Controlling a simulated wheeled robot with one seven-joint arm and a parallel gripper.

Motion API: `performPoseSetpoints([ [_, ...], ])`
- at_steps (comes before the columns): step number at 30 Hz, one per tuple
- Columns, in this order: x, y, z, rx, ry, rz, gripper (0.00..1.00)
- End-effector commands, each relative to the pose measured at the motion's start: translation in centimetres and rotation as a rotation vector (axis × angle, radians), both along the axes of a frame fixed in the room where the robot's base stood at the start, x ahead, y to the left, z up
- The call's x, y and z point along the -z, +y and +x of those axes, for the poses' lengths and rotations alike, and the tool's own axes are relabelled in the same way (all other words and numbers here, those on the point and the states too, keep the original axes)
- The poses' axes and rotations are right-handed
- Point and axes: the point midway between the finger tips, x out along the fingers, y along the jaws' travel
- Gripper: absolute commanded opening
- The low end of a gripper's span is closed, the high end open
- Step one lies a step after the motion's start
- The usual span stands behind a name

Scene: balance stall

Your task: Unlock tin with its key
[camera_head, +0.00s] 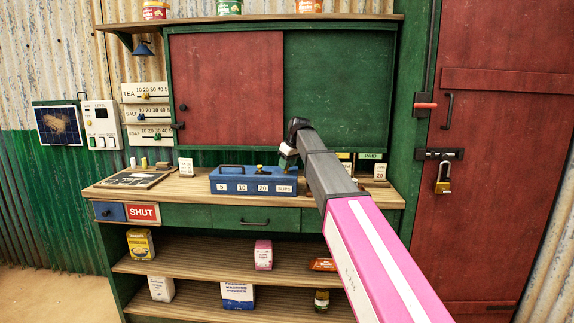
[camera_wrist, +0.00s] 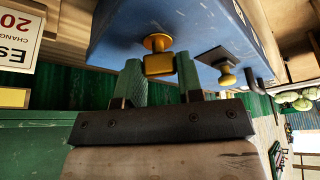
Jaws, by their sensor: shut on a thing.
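The blue tin (camera_head: 230,187) stands shut on the wooden counter, with small number labels on its front and a dark handle on its lid. In the wrist view the tin (camera_wrist: 125,35) fills the top, seen upside down. My gripper (camera_head: 287,160) is over the tin's right end. In the wrist view its green fingers are shut on a brass key (camera_wrist: 158,65). The key is against a round brass piece (camera_wrist: 157,42) on the tin; how deep it sits is hidden. A brass knob (camera_wrist: 227,77) on a dark plate is beside it.
A slate-like board (camera_head: 135,178) lies left on the counter. Sliding panels (camera_head: 225,85) close the back. Packets stand on the lower shelves (camera_head: 190,258). A brass padlock (camera_head: 443,180) hangs on the red door at right.

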Motion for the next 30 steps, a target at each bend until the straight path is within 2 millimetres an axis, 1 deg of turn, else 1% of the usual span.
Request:
performPoseSetpoints([
  [18,-0.01,0.26,-0.15,0.575,0.0,0.0,0.1],
  [24,-0.01,0.27,-0.13,0.725,0.001,-0.001,0.1],
  [30,-0.01,0.25,-0.13,0.83,0.0,-0.001,0.1],
])
